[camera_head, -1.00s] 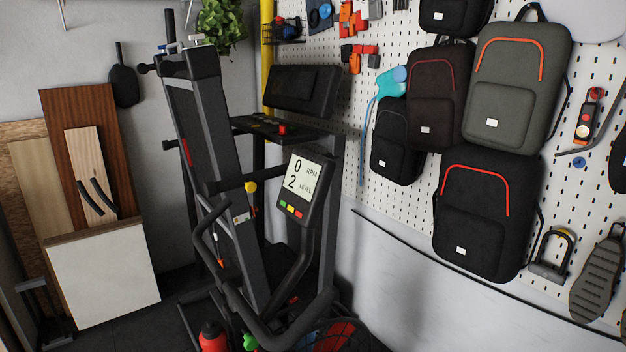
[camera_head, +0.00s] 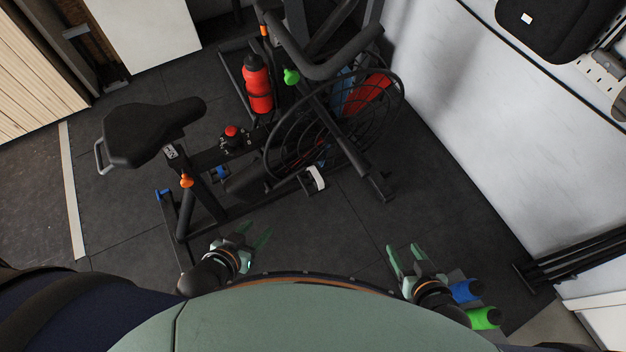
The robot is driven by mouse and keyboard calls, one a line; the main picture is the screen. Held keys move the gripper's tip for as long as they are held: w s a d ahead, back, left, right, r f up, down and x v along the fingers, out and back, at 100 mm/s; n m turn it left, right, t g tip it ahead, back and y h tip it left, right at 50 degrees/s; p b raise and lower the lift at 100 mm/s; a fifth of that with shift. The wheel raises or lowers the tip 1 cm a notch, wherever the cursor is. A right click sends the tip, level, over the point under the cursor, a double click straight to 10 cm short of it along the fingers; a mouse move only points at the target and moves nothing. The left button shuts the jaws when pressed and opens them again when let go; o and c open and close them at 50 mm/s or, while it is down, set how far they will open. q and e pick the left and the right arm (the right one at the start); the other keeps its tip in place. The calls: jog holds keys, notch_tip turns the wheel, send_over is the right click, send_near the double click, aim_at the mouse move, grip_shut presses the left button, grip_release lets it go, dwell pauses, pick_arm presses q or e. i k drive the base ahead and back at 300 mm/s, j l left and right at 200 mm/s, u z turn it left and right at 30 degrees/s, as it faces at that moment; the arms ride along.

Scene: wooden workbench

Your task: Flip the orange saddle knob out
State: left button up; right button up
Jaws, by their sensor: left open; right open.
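The orange saddle knob (camera_head: 186,180) sits on the post of the exercise bike, below the black saddle (camera_head: 150,132). The knob is small, and I cannot tell how it is turned. My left gripper (camera_head: 254,236) is open and empty, low over the floor, to the right of and nearer than the knob. It is apart from the bike. My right gripper (camera_head: 402,256) is open and empty, well to the right, in front of the bike's front foot. Nothing hides the knob in this view.
The bike carries a red bottle (camera_head: 257,88), a red-topped knob (camera_head: 231,131), a green knob (camera_head: 291,76) and a flywheel (camera_head: 335,125). Blue and green dumbbells (camera_head: 484,318) lie beside my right gripper. A white wall (camera_head: 490,120) bounds the right. Dark floor (camera_head: 330,220) is clear between my grippers.

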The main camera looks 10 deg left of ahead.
aim_at(186, 181)
jog(key=u, duration=1.5)
